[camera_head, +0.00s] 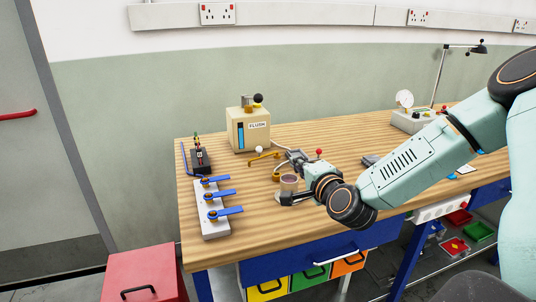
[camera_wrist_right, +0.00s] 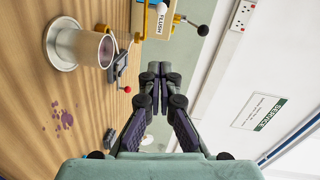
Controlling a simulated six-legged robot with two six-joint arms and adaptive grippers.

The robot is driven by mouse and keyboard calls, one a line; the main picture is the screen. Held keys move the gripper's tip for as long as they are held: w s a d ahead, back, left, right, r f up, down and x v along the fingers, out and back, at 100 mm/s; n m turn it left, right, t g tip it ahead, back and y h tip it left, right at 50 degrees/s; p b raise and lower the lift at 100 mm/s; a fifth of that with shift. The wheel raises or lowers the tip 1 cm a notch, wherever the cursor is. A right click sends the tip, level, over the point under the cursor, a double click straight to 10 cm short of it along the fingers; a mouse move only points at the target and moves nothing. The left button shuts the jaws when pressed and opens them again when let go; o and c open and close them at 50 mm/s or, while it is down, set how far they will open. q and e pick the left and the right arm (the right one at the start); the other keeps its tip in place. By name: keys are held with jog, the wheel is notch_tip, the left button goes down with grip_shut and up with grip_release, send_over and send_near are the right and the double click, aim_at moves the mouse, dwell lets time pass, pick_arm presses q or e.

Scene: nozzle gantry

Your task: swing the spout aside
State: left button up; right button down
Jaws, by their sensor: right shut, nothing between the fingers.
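The cream box labelled FLUSH (camera_head: 248,130) stands at the back of the bench with a black-knobbed lever on top. A brass spout-like arm (camera_head: 264,156) lies low in front of it, near a white ball (camera_head: 259,149). The box's FLUSH label and white ball also show at the top of the right wrist view. My right gripper (camera_head: 296,159) is shut and empty, above the bench to the right of the brass arm and apart from it. Its closed fingers (camera_wrist_right: 158,78) fill the middle of the wrist view. My left gripper is not in view.
A cup with purple contents (camera_wrist_right: 90,47) stands on a round metal base close to my right gripper. A red-knobbed lever (camera_wrist_right: 127,89) is nearby. Purple stains mark the wood. Blue-handled valves (camera_head: 214,205) and a gauge box (camera_head: 411,120) flank the area.

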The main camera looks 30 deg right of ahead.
jog(key=a+b+x, duration=0.2)
jog(key=b+x, duration=0.1)
jog(key=x, duration=0.8)
jog(key=shift+w+a+f, duration=0.15)
jog(key=shift+w+a, duration=0.35)
jog(key=shift+w, duration=0.15)
jog(key=shift+a, duration=0.2)
